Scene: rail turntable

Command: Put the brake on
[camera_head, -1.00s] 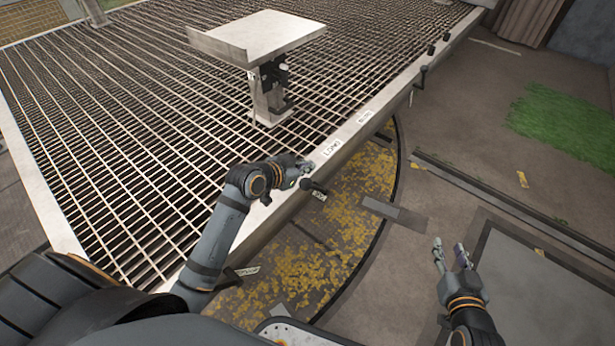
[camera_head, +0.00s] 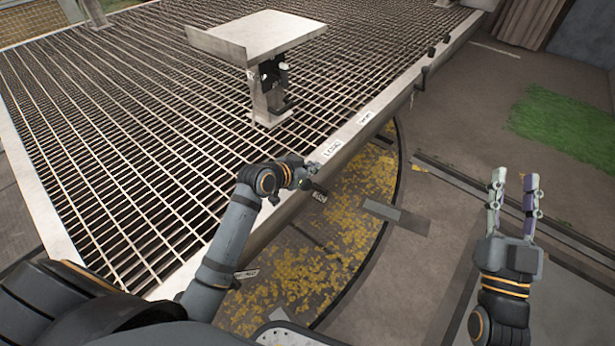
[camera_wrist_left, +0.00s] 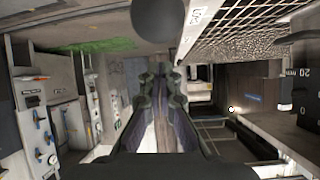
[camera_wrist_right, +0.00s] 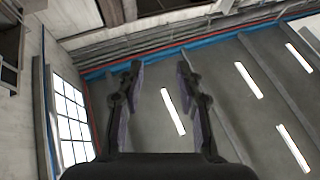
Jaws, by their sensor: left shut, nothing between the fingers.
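A dark knobbed handle (camera_head: 307,185) sticks out from the near side edge of the grated platform (camera_head: 352,133), with a small tag (camera_head: 319,196) beside it too small to read. I cannot tell whether it is the brake. My left gripper (camera_head: 312,171) is shut and empty, right beside this handle; contact cannot be made out. In the left wrist view, a dark round knob (camera_wrist_left: 158,18) shows beyond the shut left fingers (camera_wrist_left: 160,92). My right gripper (camera_head: 515,183) is open and empty, raised over the floor at the right, away from the platform.
A "LOAD" label (camera_head: 332,150) and another label (camera_head: 366,117) sit on the platform rim. Another dark handle (camera_head: 421,78) sticks out further along. A pale plate on a post (camera_head: 258,35) stands on the grating. The floor at right is open, with green patch (camera_head: 565,125).

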